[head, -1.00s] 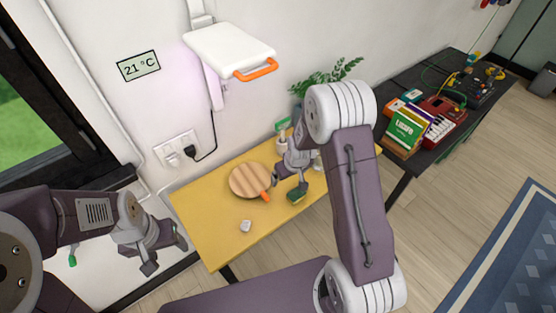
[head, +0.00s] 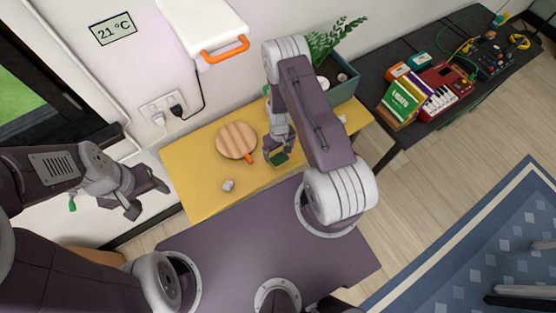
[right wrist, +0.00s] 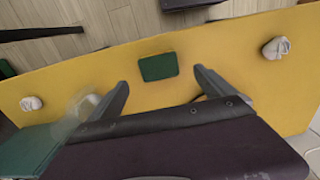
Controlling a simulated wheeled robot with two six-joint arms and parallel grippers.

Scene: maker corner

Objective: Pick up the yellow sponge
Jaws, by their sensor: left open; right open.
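The sponge (head: 279,159) lies on the yellow tabletop (head: 196,170). Its green upper face shows in the right wrist view (right wrist: 158,67), with a little yellow at its side in the head view. My right gripper (head: 278,149) is open above the sponge. In the right wrist view its fingers stand apart, and the sponge shows between and just beyond the fingertips, with no visible contact. My left gripper (head: 148,198) is open and empty, off the table's left end.
A round wooden board (head: 236,140) with an orange handle lies left of the sponge. A small whitish crumpled lump (head: 228,185) is near the front edge. A teal planter (head: 343,84) stands behind my right arm. A black table (head: 372,75) is at right.

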